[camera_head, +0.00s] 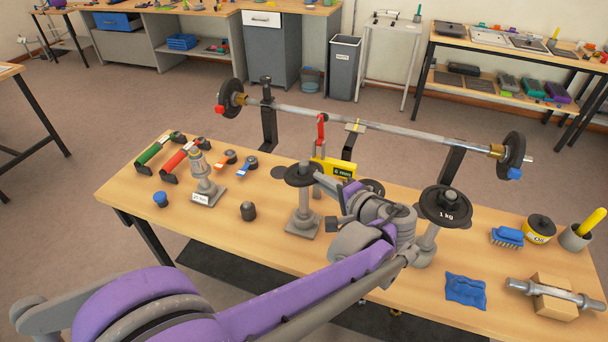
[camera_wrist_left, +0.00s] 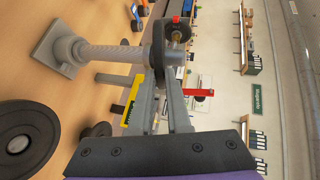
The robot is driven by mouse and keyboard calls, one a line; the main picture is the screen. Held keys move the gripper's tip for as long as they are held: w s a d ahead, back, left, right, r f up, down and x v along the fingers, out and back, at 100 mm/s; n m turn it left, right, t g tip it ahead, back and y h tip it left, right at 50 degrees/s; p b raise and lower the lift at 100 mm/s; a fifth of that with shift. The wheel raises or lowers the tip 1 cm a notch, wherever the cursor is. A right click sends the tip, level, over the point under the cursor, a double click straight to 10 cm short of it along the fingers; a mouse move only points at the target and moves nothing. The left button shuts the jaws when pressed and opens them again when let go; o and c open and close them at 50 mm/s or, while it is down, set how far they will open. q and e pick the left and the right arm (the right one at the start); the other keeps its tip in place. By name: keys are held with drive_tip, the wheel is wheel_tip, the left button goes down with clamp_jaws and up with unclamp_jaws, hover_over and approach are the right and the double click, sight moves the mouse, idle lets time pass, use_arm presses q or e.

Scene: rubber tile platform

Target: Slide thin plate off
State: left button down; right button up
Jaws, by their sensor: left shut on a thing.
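The thin plate (camera_head: 300,176) is a dark disc near the top of a grey post (camera_head: 303,212), with the post's tip showing above it. In the left wrist view the plate (camera_wrist_left: 158,42) appears nearly edge-on at the end of the ribbed post (camera_wrist_left: 105,54). My left gripper (camera_head: 321,184) reaches in from the plate's right and is shut on its rim; its fingers (camera_wrist_left: 157,80) lie either side of the edge. The arm hides part of the table behind it. A thicker 1 kg plate (camera_head: 446,206) is on a second post to the right. My right gripper is not in view.
A yellow block marked 6 mm (camera_head: 342,169) stands close behind my gripper. A barbell (camera_head: 385,130) rests on stands along the far table side.

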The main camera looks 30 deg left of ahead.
use_arm(q)
drive_tip(key=shift+w+a+r+p, duration=0.1)
drive_tip(key=shift+w+r+p, duration=0.1)
drive_tip(key=shift+r+p, duration=0.4)
drive_tip(key=c, duration=0.8)
unclamp_jaws()
drive_tip(key=shift+s+r, duration=0.1)
drive_tip(key=shift+s, duration=0.05)
